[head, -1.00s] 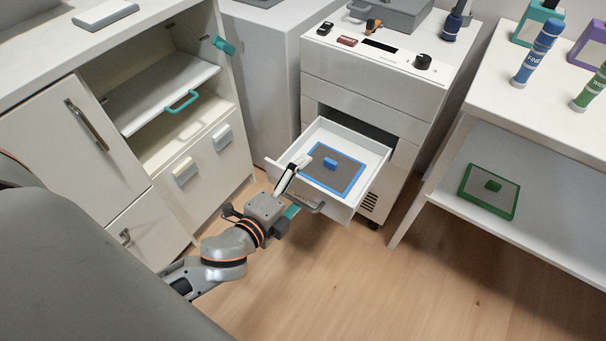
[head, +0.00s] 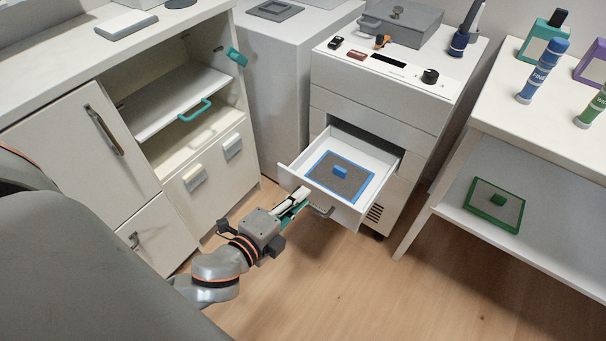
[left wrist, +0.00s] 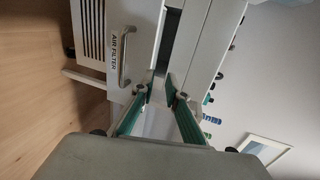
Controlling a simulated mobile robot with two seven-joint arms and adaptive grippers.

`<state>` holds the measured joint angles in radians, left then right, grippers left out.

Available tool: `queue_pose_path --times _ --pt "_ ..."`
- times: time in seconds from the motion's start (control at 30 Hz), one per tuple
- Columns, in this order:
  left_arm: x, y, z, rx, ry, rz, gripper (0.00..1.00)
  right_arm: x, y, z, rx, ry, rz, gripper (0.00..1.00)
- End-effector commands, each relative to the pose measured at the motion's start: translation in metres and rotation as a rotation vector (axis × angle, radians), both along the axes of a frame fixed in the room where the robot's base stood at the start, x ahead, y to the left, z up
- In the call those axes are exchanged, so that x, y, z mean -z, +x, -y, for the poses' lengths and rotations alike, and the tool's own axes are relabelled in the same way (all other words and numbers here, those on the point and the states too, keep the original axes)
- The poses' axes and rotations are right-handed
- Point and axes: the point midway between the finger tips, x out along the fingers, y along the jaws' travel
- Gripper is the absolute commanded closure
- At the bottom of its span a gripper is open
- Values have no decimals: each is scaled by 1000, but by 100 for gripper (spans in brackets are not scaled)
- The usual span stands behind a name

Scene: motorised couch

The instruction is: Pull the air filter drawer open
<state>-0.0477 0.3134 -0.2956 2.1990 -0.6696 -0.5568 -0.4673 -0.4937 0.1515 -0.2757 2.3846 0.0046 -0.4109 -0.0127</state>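The air filter drawer (head: 313,191) stands pulled out of the white cabinet in the head view, with a blue-framed grey filter (head: 341,178) lying in it. Its bar handle (head: 320,211) is on the front panel. In the left wrist view the handle (left wrist: 123,60) shows beside the label "AIR FILTER" (left wrist: 113,56). My left gripper (head: 298,198) is at the left end of the drawer front, beside the handle and not around it. Its teal fingers (left wrist: 161,93) are apart in the left wrist view, with nothing visibly held. Whether a fingertip touches the drawer is unclear. My right gripper is not in view.
A cream cupboard (head: 80,140) with an open compartment stands at the left. A white table (head: 560,150) at the right holds bottles, with a green-framed filter (head: 494,204) on its lower shelf. The wooden floor (head: 340,290) before the drawer is clear.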

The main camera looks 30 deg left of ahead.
Motion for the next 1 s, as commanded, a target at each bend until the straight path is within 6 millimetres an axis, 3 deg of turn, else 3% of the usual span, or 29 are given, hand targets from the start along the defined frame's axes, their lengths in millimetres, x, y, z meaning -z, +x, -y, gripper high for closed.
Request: queue_pose_path --times 0.7,1.0 --pt "-6 -46 -1 0 -1 -6 86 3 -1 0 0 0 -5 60" --pt "-9 -53 -2 -1 0 -4 86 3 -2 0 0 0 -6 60"
